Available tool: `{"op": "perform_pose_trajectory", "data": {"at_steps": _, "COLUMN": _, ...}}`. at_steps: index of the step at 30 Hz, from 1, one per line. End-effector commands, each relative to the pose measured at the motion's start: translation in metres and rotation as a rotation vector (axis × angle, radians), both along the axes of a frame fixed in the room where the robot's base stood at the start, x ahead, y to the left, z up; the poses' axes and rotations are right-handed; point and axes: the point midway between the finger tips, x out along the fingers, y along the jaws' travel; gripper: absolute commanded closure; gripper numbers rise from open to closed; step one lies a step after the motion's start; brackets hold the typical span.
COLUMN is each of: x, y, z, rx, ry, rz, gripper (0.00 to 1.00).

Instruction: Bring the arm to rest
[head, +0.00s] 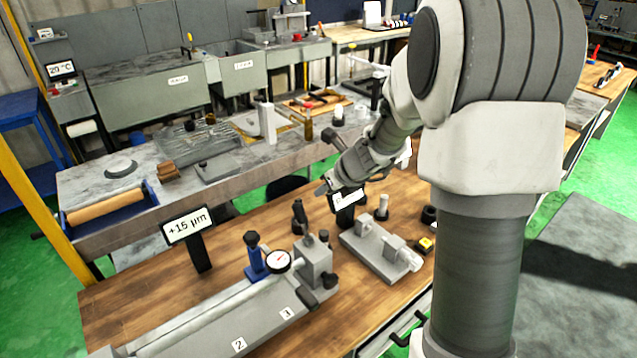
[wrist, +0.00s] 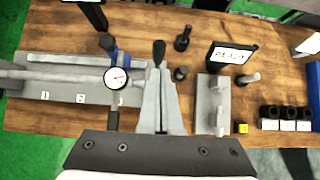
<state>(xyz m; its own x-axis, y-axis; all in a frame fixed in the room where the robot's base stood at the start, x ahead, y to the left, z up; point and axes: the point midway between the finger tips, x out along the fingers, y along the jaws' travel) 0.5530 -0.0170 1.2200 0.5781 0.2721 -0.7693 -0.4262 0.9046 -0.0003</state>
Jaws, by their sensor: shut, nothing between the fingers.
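My arm rises at the right of the head view and reaches left over the wooden bench (head: 215,310). My gripper (head: 323,188) is in the air above the bench, near the grey tailstock block (head: 318,262). In the wrist view my gripper (wrist: 159,82) shows its grey fingers closed together, with nothing held. The fingers overlap the tailstock area in that view, so part of the block is hidden. I see no contact between the gripper and anything on the bench.
A dial gauge (head: 278,261) on a blue stand (head: 254,256) is at a long shaft. A grey fixture (head: 373,250), a yellow cube (head: 425,245) and dark cups (wrist: 285,112) stand to the right. A "+15 µm" display (head: 188,226) stands left. A grey-topped bench (head: 100,198) is behind.

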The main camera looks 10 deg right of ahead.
Motion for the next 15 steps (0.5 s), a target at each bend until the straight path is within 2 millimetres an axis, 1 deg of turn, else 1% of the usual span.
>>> {"op": "perform_pose_trajectory", "data": {"at_steps": 5, "x": -0.002, "y": 0.002, "z": 0.002, "rx": -0.013, "ry": -0.008, "rz": 0.023, "gripper": 1.00}}
{"op": "perform_pose_trajectory", "data": {"at_steps": 8, "x": -0.011, "y": 0.010, "z": 0.014, "rx": -0.067, "ry": -0.042, "rz": 0.119, "gripper": 1.00}}
{"op": "perform_pose_trajectory", "data": {"at_steps": 11, "x": -0.030, "y": 0.024, "z": 0.032, "rx": -0.174, "ry": -0.101, "rz": 0.301, "gripper": 1.00}}
{"op": "perform_pose_trajectory", "data": {"at_steps": 14, "x": -0.058, "y": 0.039, "z": 0.051, "rx": -0.314, "ry": -0.172, "rz": 0.531, "gripper": 1.00}}
{"op": "perform_pose_trajectory", "data": {"at_steps": 15, "x": -0.070, "y": 0.044, "z": 0.057, "rx": -0.375, "ry": -0.200, "rz": 0.624, "gripper": 1.00}}
